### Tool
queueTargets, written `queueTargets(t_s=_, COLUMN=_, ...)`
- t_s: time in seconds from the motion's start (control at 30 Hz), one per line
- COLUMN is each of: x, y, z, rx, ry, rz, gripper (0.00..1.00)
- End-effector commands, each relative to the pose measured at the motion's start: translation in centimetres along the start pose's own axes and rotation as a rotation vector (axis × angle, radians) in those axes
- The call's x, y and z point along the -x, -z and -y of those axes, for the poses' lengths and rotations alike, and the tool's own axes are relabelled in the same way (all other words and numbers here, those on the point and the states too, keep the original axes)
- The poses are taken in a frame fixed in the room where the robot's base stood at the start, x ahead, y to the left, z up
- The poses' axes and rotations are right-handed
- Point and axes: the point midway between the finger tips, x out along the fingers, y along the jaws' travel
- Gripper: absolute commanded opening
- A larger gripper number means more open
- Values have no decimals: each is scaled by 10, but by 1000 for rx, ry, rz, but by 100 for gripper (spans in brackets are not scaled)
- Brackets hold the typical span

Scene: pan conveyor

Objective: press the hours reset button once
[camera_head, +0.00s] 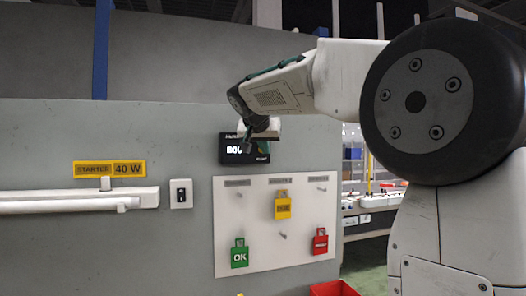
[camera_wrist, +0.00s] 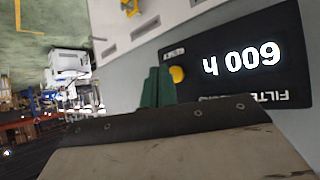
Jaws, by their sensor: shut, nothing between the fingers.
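The black hours display (camera_head: 229,158) is on the grey wall in the head view, partly covered by my arm. In the wrist view the hours display (camera_wrist: 240,68) is upside down with lit digits that seem to read 600 h. The yellow reset button (camera_wrist: 177,74) is at the left end of that display, beside a small label. My gripper (camera_wrist: 157,84) shows as green fingers closed together, just left of the button in the wrist view. I cannot tell whether they touch it. In the head view my gripper (camera_head: 247,143) is in front of the display.
Below the display, a white board (camera_head: 260,225) holds green (camera_head: 239,257), yellow (camera_head: 283,207) and red (camera_head: 320,243) tags on pegs. A starter tube fixture (camera_head: 75,200) and a switch (camera_head: 181,194) are on the wall at left. A red bin (camera_head: 334,288) stands below.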

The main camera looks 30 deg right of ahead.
Motion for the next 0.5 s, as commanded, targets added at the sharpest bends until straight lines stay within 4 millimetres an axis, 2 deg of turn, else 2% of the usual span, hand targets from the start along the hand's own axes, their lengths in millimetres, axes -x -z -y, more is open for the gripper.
queueTargets(t_s=0.5, x=-6, y=4, z=4, rx=0, ry=-1, rz=1, gripper=0)
